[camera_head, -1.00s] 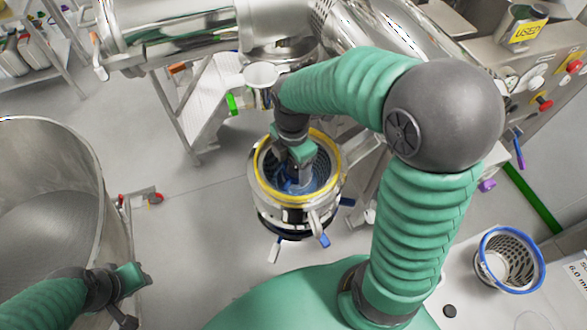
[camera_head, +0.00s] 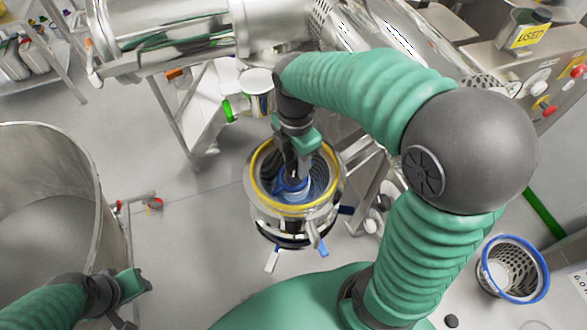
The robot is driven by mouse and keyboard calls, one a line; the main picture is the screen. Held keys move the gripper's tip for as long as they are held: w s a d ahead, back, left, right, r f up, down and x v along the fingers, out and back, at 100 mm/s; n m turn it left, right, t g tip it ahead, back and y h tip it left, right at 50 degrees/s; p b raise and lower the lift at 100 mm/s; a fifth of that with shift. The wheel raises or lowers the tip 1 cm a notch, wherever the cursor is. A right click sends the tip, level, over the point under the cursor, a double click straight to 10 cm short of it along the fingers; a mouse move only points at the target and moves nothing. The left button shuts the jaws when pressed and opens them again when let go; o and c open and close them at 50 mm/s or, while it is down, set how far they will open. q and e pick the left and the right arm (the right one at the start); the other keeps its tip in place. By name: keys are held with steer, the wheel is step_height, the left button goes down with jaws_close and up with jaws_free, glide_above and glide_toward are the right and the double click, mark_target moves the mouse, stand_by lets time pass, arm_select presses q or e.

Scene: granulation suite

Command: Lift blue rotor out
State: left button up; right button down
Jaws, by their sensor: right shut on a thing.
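The blue rotor (camera_head: 292,188) sits inside the steel mill housing (camera_head: 277,213) with a yellow rim, in the middle of the view. My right gripper (camera_head: 293,174) reaches down into the housing from above and is shut on the rotor's upper part. The fingers hide some of the rotor, and its lower part is hidden in the housing. My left gripper (camera_head: 128,300) is at the lower left, beside the large steel bowl; its fingers are too unclear to tell open from shut.
The large steel bowl (camera_head: 95,190) stands at the left. A perforated basket with a blue rim (camera_head: 540,262) stands on a light surface at lower right. Steel machinery (camera_head: 165,30) spans the top.

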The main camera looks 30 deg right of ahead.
step_height(320, 180, up, 5)
steer(key=shift+r, duration=0.15)
steer(key=shift+s+a+r, duration=0.15)
steer(key=shift+a, duration=0.2)
steer(key=c, duration=1.8)
jaws_free()
steer(key=shift+w, duration=0.35)
steer(key=o, duration=1)
steer(key=shift+s+d, duration=0.2)
steer(key=shift+d, duration=0.15)
steer(key=o, duration=0.4)
steer(key=shift+a, duration=0.1)
steer(key=shift+c, duration=0.2)
steer(key=shift+w+a, duration=0.1)
steer(key=shift+a, duration=0.05)
